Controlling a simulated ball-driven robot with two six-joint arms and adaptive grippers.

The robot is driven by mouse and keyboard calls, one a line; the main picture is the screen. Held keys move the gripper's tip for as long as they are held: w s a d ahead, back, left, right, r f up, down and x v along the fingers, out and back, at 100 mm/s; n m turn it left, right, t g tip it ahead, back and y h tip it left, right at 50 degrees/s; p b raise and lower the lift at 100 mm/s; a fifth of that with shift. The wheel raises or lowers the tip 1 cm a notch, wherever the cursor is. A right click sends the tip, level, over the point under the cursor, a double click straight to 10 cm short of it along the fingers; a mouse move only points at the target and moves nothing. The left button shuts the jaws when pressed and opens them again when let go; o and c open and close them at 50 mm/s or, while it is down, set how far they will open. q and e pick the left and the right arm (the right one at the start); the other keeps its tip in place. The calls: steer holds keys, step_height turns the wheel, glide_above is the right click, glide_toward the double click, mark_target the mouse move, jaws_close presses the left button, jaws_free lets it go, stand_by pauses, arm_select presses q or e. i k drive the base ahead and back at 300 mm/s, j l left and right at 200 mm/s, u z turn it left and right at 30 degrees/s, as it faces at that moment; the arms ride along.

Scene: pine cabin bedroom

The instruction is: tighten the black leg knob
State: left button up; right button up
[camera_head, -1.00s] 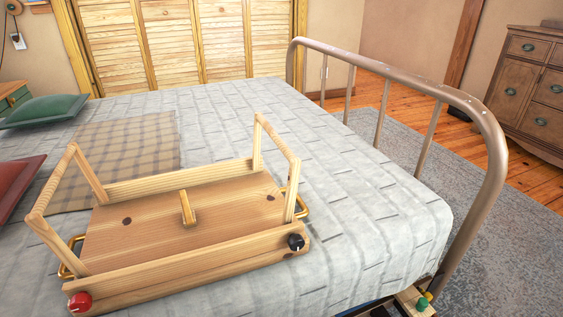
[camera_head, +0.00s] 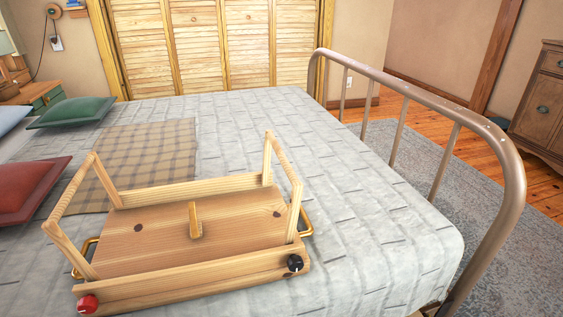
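The black leg knob (camera_head: 295,263) sits on the front right corner of a wooden bed tray (camera_head: 190,279), on its front rail. A red knob (camera_head: 87,304) sits at the front left corner of the same rail. The tray rests on the bed with its two wooden leg frames standing up at the left and right ends. A small upright wooden piece (camera_head: 195,222) stands in the middle of the panel. Brass handles show at both ends. Neither of my grippers is in view.
The bed's grey-white quilt (camera_head: 370,230) is clear right of the tray. A metal bed rail (camera_head: 440,92) runs along the right. A plaid blanket (camera_head: 150,150), a red pillow (camera_head: 28,187) and a green pillow (camera_head: 75,112) lie left and behind. A dresser (camera_head: 543,110) stands far right.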

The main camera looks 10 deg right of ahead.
mark_target(294, 263)
steer(key=l+u, duration=0.2)
steer(key=l, duration=0.35)
steer(key=k+l+u, duration=0.2)
steer(key=l, duration=0.3)
steer(key=l+u, duration=0.15)
steer(key=l, duration=0.35)
